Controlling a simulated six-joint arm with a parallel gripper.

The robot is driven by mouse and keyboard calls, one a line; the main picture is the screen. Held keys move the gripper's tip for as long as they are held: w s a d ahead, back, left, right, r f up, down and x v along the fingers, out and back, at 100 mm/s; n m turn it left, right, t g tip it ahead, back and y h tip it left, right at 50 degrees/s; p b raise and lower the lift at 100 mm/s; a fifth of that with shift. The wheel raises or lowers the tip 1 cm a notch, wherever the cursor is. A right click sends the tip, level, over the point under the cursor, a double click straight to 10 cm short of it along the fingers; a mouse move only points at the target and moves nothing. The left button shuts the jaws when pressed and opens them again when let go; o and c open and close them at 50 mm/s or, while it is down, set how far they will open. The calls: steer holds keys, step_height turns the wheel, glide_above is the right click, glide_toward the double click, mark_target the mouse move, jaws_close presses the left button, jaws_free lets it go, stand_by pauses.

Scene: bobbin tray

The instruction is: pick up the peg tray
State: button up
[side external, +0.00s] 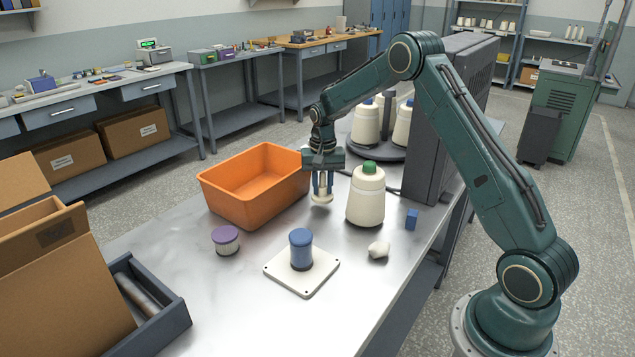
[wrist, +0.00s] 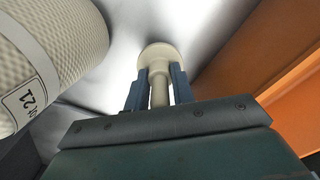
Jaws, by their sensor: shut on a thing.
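My gripper (side external: 323,182) points down between the orange bin and a cream thread cone. It is shut on a cream bobbin (side external: 321,198), upright with its wide flange below the fingers. In the wrist view the fingers (wrist: 160,88) close on the bobbin's narrow stem, and its flange (wrist: 158,54) shows beyond them. I cannot tell whether it touches the table. A white square plate (side external: 282,279) lies flat nearer the camera, with a blue spool (side external: 301,250) upright on it. A round dark stand (side external: 383,152) behind holds cream cones. I cannot tell which of these is the peg tray.
The orange bin (side external: 229,205) is close left of my gripper, the green-topped cone (side external: 366,198) close right. A dark grey panel stands right.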

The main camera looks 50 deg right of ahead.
step_height(320, 180, up, 17)
steer(key=shift+r, duration=0.2)
stand_by(0.3)
stand_by(0.4)
